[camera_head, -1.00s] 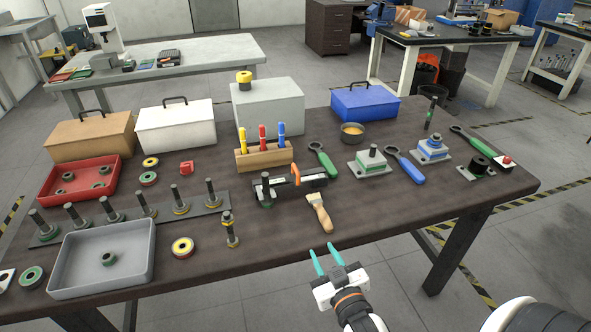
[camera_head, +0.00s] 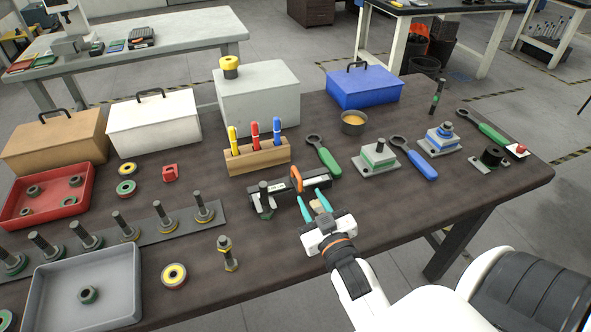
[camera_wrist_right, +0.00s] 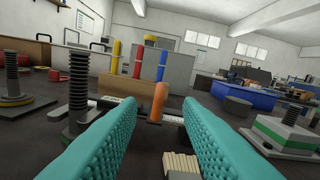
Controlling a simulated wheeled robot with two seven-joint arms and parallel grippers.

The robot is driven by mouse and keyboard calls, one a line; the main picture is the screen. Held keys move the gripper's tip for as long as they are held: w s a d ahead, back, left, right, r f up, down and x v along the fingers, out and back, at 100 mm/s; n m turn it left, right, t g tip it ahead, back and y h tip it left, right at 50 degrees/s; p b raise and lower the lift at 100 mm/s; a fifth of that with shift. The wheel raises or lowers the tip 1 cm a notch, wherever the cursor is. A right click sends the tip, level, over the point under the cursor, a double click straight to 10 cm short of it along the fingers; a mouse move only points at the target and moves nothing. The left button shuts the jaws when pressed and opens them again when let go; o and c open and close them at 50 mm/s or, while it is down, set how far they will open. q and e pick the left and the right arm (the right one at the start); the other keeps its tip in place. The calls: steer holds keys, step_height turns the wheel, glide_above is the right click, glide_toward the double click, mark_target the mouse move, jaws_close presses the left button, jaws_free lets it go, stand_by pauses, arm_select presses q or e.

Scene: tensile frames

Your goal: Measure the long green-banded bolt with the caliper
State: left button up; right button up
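The caliper (camera_head: 318,184) lies mid-table, a dark bar with an upright orange part (camera_head: 296,178); that orange part also shows between my fingers in the right wrist view (camera_wrist_right: 157,103). A dark threaded bolt with a green band low down (camera_head: 264,198) stands upright at the caliper's left end, by its jaws. Whether the jaws touch it I cannot tell. It also shows left of my fingers in the right wrist view (camera_wrist_right: 78,84). My right gripper (camera_head: 316,205) is open and empty, its teal fingers just in front of the caliper. My left gripper is out of view.
A brush (camera_head: 321,207) lies low between my right fingers. Left are a rack of upright bolts (camera_head: 150,233), a separate yellow-banded bolt (camera_head: 229,256) and a grey tray (camera_head: 134,285). A pen block (camera_head: 262,158) stands behind. The front right table is clear.

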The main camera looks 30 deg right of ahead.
mark_target(298, 173)
steer(key=x, duration=0.3)
steer(key=shift+w+d+r, duration=0.1)
steer(key=shift+w+r, duration=0.05)
steer(key=shift+w, duration=0.25)
steer(key=x, duration=0.4)
steer(key=shift+w+p, duration=0.2)
steer(key=shift+p, duration=0.1)
steer(key=shift+w+d+f, duration=0.2)
steer(key=shift+w, duration=0.55)
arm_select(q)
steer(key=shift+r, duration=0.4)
arm_select(e)
steer(key=shift+c, duration=0.4)
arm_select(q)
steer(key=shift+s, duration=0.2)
arm_select(e)
jaws_close()
